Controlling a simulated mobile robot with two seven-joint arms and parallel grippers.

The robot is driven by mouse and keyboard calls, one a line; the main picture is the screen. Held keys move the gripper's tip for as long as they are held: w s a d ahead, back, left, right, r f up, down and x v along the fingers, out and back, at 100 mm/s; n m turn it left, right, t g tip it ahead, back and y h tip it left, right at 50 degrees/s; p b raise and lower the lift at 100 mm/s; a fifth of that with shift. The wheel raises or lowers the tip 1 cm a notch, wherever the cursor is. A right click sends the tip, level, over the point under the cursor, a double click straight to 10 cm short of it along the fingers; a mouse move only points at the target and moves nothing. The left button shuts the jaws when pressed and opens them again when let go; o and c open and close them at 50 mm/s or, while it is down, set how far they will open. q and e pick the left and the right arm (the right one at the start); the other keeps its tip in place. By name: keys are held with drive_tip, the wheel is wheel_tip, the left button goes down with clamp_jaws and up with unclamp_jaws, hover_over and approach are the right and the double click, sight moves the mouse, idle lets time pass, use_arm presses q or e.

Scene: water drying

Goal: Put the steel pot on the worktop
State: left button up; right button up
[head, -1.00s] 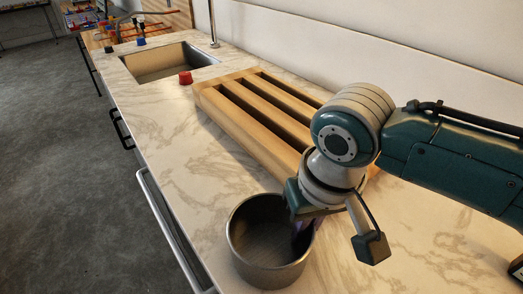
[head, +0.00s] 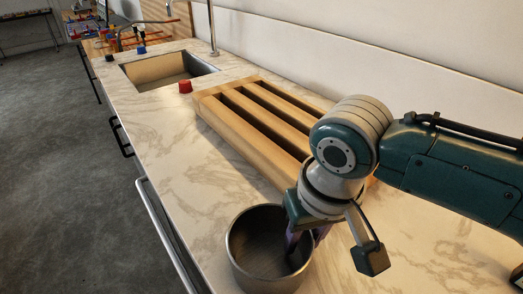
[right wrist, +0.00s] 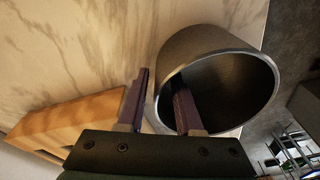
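The steel pot (head: 240,262) stands upright on the marble-patterned worktop (head: 165,150), near its front edge. My right gripper (head: 305,240) is at the right side of the pot's rim, with its purple fingers pointing down. In the right wrist view the fingers of my right gripper (right wrist: 160,76) are spread apart astride the wall of the pot (right wrist: 185,50). One finger is inside the pot and the other is outside, with a gap visible between them. My left gripper is not in view.
A slatted wooden rack (head: 222,115) lies on the worktop behind the pot. A red object (head: 185,87) sits between the rack and the sink (head: 165,72). A wall (head: 400,80) runs along the back. The worktop left of the rack is clear.

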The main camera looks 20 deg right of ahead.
drive_tip(key=r+p, duration=0.1)
drive_tip(key=r, duration=0.3)
drive_tip(key=s+r, duration=0.1)
drive_tip(key=r, duration=0.2)
drive_tip(key=r+p, duration=0.1)
drive_tip(key=r, duration=0.3)
drive_tip(key=shift+s+d+r+p, duration=0.1)
drive_tip(key=shift+s+r+p, duration=0.2)
drive_tip(key=shift+s+p, duration=0.1)
drive_tip(key=s+d+n+t, duration=0.1)
drive_tip(key=s+d, duration=0.3)
drive_tip(key=s, duration=1)
drive_tip(key=shift+s+f+n+t, duration=0.15)
drive_tip(key=shift+s+n+t, duration=0.25)
drive_tip(key=shift+n, duration=0.4)
